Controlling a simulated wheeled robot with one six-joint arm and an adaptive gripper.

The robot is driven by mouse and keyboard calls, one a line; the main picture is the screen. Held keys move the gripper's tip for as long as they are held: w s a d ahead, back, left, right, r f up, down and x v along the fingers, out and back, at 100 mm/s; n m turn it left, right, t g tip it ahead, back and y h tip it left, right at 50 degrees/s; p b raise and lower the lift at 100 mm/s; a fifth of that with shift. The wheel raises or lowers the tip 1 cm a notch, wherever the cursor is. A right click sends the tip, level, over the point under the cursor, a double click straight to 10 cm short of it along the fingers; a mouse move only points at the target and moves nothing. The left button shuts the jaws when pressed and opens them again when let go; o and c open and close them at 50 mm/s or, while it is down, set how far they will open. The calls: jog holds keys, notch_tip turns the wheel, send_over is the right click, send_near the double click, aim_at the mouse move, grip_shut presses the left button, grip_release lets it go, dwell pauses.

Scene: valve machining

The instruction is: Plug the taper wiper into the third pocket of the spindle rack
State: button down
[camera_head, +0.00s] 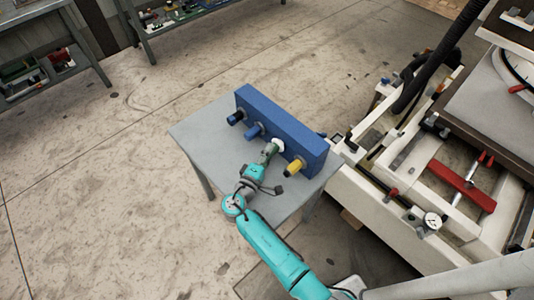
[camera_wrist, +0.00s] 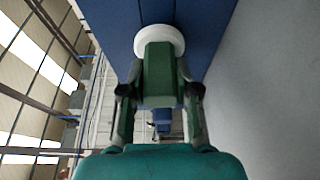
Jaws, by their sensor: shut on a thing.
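The blue spindle rack (camera_head: 281,127) stands on a grey table, with its plugs in a row along the front face. The taper wiper (camera_head: 277,145) has a green body and a white collar. In the wrist view the wiper (camera_wrist: 159,72) lies between the fingers of my gripper (camera_wrist: 159,98), which is shut on its green body. Its white collar is up against or very close to the blue rack (camera_wrist: 202,25). It is third from the left, between a blue plug and a yellow plug. The pocket and the wiper's far end are hidden.
A dark plug (camera_head: 236,117) and a blue plug (camera_head: 254,131) sit left of the wiper, and a yellow plug (camera_head: 294,167) sits close on its right. The table (camera_head: 204,127) is clear at left. A large machine (camera_head: 400,185) stands right of the table.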

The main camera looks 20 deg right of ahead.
jog(key=shift+w+d, duration=0.1)
jog(key=shift+d, duration=0.2)
jog(key=c, duration=0.8)
grip_release()
jog(key=shift+o, duration=0.2)
jog(key=shift+s+a, duration=0.3)
jog(key=shift+a, duration=0.65)
jog(key=shift+s+a, duration=0.3)
jog(key=shift+a, duration=0.65)
jog(key=shift+s+a, duration=0.3)
jog(key=shift+a, duration=0.65)
jog(key=shift+a, duration=0.1)
